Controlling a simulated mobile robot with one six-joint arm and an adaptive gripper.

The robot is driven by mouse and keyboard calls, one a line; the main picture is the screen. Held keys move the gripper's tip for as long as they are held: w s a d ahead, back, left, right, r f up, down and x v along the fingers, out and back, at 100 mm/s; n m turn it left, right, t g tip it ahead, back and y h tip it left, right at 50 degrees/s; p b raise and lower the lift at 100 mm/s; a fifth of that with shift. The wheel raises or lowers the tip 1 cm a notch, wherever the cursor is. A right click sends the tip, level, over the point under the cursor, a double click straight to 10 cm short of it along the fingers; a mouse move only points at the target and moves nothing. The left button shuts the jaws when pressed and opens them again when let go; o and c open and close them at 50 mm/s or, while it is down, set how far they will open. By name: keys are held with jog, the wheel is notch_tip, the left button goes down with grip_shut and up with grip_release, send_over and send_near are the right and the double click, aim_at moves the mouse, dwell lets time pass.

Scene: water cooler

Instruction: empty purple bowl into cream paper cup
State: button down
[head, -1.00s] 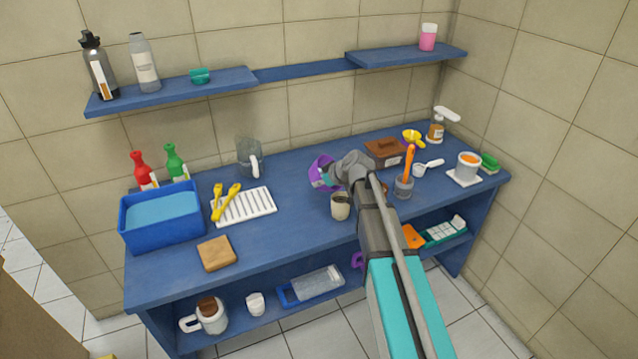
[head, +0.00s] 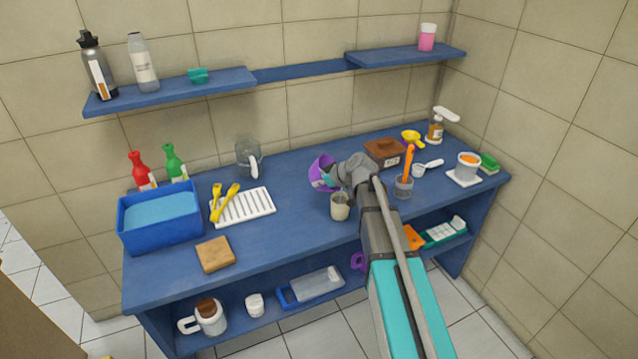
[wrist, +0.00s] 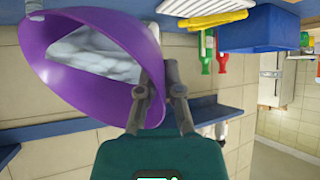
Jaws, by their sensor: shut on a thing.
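The purple bowl (head: 321,170) is held in the air, tilted, just above and slightly left of the cream paper cup (head: 340,208). The cup stands upright on the blue counter. My gripper (head: 334,174) is shut on the bowl's edge. In the wrist view the bowl (wrist: 75,85) fills the upper left, with my gripper's fingers (wrist: 158,95) at its rim. Pale grey-white contents (wrist: 95,50) show inside it. The cup's mouth looks greyish in the head view, but I cannot tell how much is in it. The cup does not show clearly in the wrist view.
A lidded brown box (head: 385,150) and a grey holder with an orange-handled tool (head: 404,186) stand right of my gripper. A glass jug (head: 248,158), a white rack (head: 245,207) and a blue tub (head: 160,218) are to the left. The counter left of the cup is clear.

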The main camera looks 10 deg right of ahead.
jog(key=shift+s+d+t+y+b, duration=0.2)
jog(key=shift+d+t+y+b, duration=0.35)
jog(key=shift+y+b, duration=0.75)
dwell(1.9)
jog(key=shift+s+d+f+m+t+y+b, duration=0.15)
jog(key=shift+d+m+t+y+b, duration=0.3)
jog(key=shift+b, duration=0.95)
jog(key=shift+s+d+f+m+t+y+b, duration=0.15)
jog(key=shift+t+y+b, duration=0.4)
jog(key=shift+b, duration=0.85)
dwell(2.0)
